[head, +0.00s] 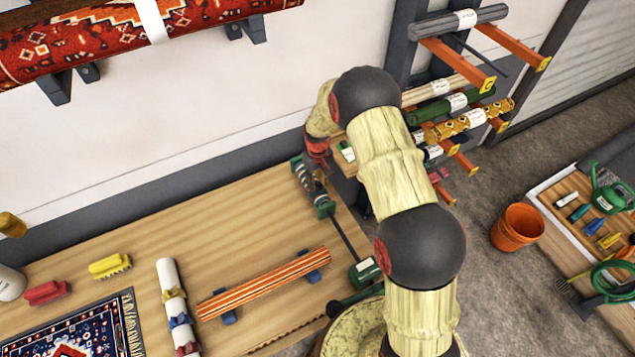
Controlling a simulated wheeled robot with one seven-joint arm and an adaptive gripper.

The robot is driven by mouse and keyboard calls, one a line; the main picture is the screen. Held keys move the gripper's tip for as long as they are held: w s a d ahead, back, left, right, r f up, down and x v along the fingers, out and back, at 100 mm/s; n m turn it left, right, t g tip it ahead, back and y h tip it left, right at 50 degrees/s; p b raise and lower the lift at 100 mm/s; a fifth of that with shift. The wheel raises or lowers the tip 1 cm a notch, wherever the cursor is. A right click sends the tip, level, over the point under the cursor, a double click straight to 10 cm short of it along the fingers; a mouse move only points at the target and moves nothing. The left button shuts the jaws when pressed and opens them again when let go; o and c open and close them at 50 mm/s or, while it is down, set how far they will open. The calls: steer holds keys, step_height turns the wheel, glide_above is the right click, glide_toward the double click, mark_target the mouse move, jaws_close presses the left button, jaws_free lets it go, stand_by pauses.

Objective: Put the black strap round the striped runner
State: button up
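The striped runner (268,283), rolled into a long orange and pale striped bar, lies across two blue cradles (229,317) on the wooden table. A thin black band, which looks like the black strap (347,238), runs between a green and dark fitting (325,206) and a green block (364,272) to the right of the runner. It is apart from the runner. My gripper (317,178) is low over the table's far right part, beside the upper end of that green and dark fitting. Its fingers are small and partly hidden, so I cannot tell whether they hold anything.
A rack of rolls (458,20) stands behind my arm. An orange bucket (517,227) stands on the floor at right.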

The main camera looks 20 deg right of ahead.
step_height(320, 180, up, 12)
stand_by(0.6)
steer(key=s+r+t+b, duration=0.2)
steer(key=s+b, duration=0.4)
steer(key=s, duration=0.5)
steer(key=s+r+m+t+b, duration=0.1)
steer(key=s+r+b, duration=0.4)
steer(key=s, duration=0.7)
steer(key=s+r+m+t+b, duration=0.1)
steer(key=s+r+b, duration=0.3)
steer(key=s+b, duration=0.4)
steer(key=s+t, duration=0.1)
steer(key=s, duration=0.2)
steer(key=shift+s+r+t, duration=0.25)
steer(key=shift+s+t, duration=0.05)
steer(key=shift+s, duration=0.05)
steer(key=shift+w, duration=0.1)
steer(key=shift+c, duration=0.2)
